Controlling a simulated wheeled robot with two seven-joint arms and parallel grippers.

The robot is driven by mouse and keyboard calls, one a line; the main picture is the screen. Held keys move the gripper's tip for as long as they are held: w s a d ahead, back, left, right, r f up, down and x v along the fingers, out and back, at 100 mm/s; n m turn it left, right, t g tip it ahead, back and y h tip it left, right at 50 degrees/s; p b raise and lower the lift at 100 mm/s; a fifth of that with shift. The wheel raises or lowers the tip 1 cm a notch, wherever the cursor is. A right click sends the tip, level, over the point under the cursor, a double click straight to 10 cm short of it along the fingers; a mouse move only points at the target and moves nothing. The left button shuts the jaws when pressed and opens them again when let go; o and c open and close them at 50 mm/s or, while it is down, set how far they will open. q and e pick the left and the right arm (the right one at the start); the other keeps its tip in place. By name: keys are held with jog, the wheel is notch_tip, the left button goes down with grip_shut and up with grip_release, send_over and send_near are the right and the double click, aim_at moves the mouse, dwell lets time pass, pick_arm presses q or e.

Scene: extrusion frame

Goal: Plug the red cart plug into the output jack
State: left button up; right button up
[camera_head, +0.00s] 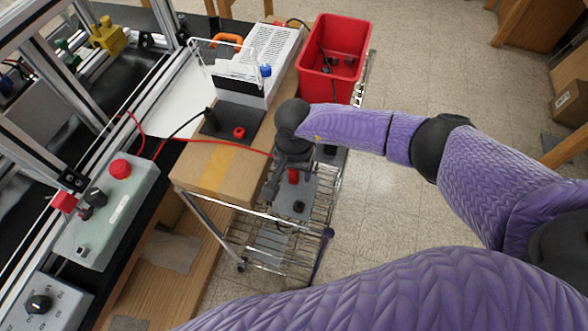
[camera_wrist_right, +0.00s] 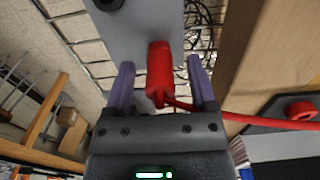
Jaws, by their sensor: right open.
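The red cart plug (camera_head: 293,176) stands upright on a grey plate (camera_head: 290,192) on the wire cart. In the right wrist view the red plug (camera_wrist_right: 160,72) lies between the two purple fingers of my right gripper (camera_wrist_right: 161,82), with a gap on each side. My right gripper (camera_head: 284,178) is open around the plug, partly hiding it in the head view. My left gripper is out of view.
A pale control box (camera_head: 110,208) with a red button is at left by the metal frame. Open floor lies right.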

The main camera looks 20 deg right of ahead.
dwell(0.7)
jog(key=shift+b, duration=0.3)
jog(key=c, duration=0.9)
grip_shut()
